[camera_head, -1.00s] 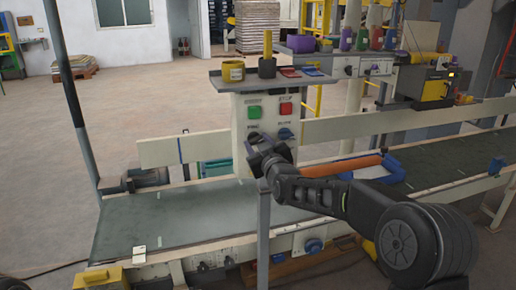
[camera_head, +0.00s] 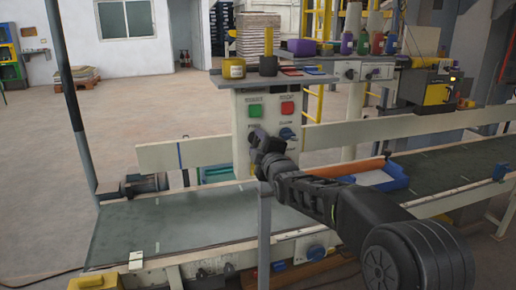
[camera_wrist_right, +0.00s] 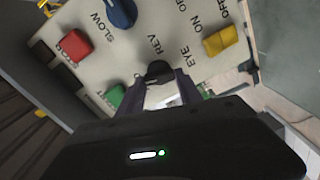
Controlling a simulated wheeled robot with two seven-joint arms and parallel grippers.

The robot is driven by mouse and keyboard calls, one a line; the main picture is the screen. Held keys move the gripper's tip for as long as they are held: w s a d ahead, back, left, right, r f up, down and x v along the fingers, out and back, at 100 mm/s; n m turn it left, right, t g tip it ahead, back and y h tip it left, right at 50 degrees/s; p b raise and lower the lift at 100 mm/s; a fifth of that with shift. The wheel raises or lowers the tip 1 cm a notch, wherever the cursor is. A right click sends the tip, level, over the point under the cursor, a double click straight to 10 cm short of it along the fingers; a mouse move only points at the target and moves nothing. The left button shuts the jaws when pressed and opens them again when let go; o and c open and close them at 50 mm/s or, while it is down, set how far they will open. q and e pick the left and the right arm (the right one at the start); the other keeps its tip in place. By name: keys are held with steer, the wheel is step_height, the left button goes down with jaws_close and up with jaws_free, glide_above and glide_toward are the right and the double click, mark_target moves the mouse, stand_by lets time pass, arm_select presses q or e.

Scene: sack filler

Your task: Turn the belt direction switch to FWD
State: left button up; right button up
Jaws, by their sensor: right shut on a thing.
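The belt direction switch is a black knob (camera_wrist_right: 157,70) on the cream control panel, partly covered by my right gripper in the right wrist view. The label REV shows just above it; the FWD label is hidden or unreadable, so I cannot tell the exact setting. My right gripper (camera_wrist_right: 165,92) is shut on this knob. In the head view my right gripper (camera_head: 258,142) is against the left part of the panel front (camera_head: 270,162), below the green button, and covers the switch. My left gripper is not in view.
The panel also has a green button (camera_head: 255,111), a red button (camera_head: 287,108), a blue SLOW knob (camera_wrist_right: 122,12) and a yellow EYE switch (camera_wrist_right: 220,41). A shelf (camera_head: 292,78) with small items tops it.

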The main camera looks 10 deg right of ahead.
steer(key=shift+f+n+b, duration=0.1)
steer(key=shift+n+b, duration=0.75)
steer(key=shift+n, duration=0.85)
steer(key=o, duration=1.4)
steer(key=shift+s, duration=0.15)
steer(key=s, duration=0.7)
steer(key=shift+s+d, duration=0.2)
steer(key=shift+s, duration=0.05)
